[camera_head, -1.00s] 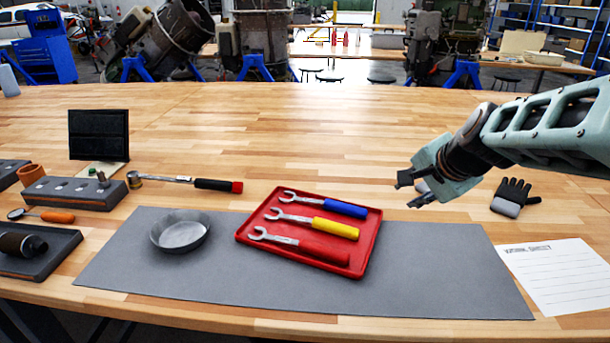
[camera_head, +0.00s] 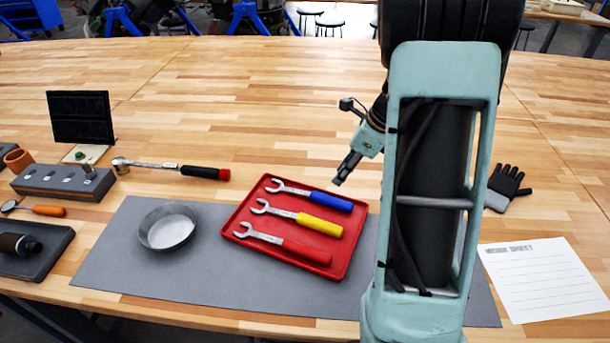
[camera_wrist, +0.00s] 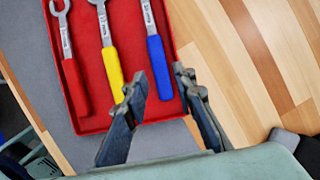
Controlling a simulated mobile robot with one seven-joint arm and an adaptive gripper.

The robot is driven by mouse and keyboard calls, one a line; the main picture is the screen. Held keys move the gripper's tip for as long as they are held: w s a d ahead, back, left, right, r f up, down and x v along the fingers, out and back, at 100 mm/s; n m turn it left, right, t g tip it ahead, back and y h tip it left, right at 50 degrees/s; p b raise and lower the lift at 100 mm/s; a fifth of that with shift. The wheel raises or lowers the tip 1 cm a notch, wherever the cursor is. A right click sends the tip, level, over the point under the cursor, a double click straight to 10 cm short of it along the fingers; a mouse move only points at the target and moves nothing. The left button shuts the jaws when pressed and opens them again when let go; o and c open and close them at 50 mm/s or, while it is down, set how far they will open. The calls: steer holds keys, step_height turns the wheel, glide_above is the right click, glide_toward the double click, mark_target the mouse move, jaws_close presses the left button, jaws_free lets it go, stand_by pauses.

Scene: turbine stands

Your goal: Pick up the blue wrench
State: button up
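The blue wrench (camera_head: 312,195) lies in a red tray (camera_head: 330,268), at the far side of a yellow wrench (camera_head: 297,216) and a red wrench (camera_head: 283,247). In the wrist view the blue-handled wrench (camera_wrist: 159,66) is the rightmost of the three. My gripper (camera_head: 341,181) hovers above the tray's far right corner, pointing down, near the end of the blue handle. In the wrist view my gripper (camera_wrist: 157,82) has its two fingers apart with nothing between them. The left finger overlaps the end of the yellow handle in that view.
A grey mat (camera_head: 112,260) lies under the tray, with a metal bowl (camera_head: 168,228) on it. A ratchet (camera_head: 172,168) lies behind the mat. A glove (camera_head: 506,186) and a worksheet (camera_head: 550,280) lie on the right. The table behind the tray is clear.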

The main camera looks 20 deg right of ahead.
glide_above(325, 196)
steer(key=s+d, duration=0.2)
steer(key=f, duration=0.4)
steer(key=shift+w+a+f, duration=0.15)
steer(key=shift+w+a, duration=0.05)
steer(key=shift+p+x, duration=0.4)
steer(key=shift+x, duration=2.75)
steer(key=shift+s, duration=0.1)
jaws_close()
